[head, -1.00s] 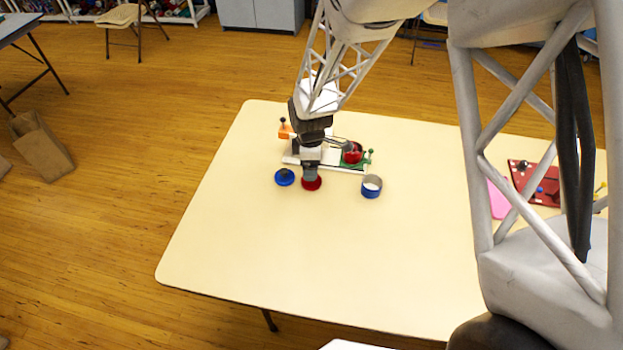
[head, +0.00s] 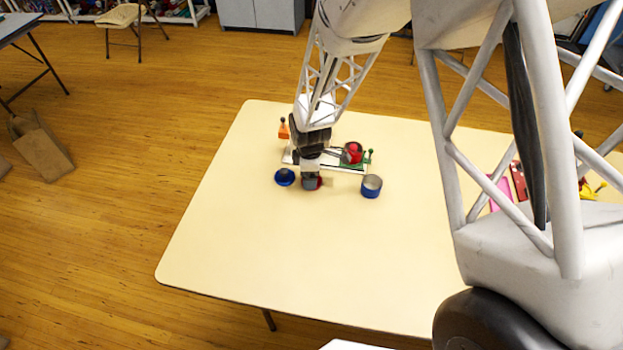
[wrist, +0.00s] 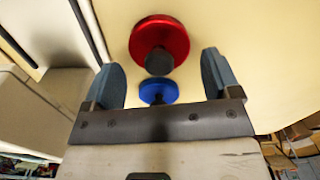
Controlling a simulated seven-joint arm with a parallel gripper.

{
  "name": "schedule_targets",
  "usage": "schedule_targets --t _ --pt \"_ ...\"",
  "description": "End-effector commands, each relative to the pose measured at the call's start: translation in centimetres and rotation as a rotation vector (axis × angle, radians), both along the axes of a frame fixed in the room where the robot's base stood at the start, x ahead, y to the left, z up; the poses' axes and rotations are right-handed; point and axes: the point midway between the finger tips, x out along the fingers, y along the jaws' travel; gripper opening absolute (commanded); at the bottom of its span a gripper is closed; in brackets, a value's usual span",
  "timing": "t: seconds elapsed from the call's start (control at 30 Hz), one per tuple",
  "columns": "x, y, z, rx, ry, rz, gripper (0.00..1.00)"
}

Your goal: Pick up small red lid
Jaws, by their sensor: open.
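The small red lid (wrist: 165,32) is a red disc with a dark knob, at the top middle of the wrist view. In the head view only a sliver of the red lid (head: 319,183) shows beside my gripper (head: 312,184), which hides the rest. In the wrist view my gripper (wrist: 160,62) is open, its two blue-grey fingers to either side of the knob's line. The knob appears between or just beyond the fingertips; the exact gap cannot be told. Nothing is held.
A blue lid with a dark knob (head: 285,178) lies just left of my gripper. A blue pot (head: 371,190) stands to the right. Behind are a white board (head: 289,159) and a pot with red in it (head: 353,153). The front of the table (head: 290,250) is clear.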

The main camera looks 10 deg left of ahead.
Motion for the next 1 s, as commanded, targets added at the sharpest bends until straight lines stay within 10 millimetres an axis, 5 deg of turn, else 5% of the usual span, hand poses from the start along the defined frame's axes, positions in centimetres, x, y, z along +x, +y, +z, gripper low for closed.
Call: schedule_targets --t 0.23,0.83,1.0 --pt "0.0 0.0 -2.0 0.000 0.000 0.000 0.83" --pt "0.0 0.0 -2.2 0.000 0.000 0.000 0.83" --pt "0.0 0.0 -2.2 0.000 0.000 0.000 0.60"
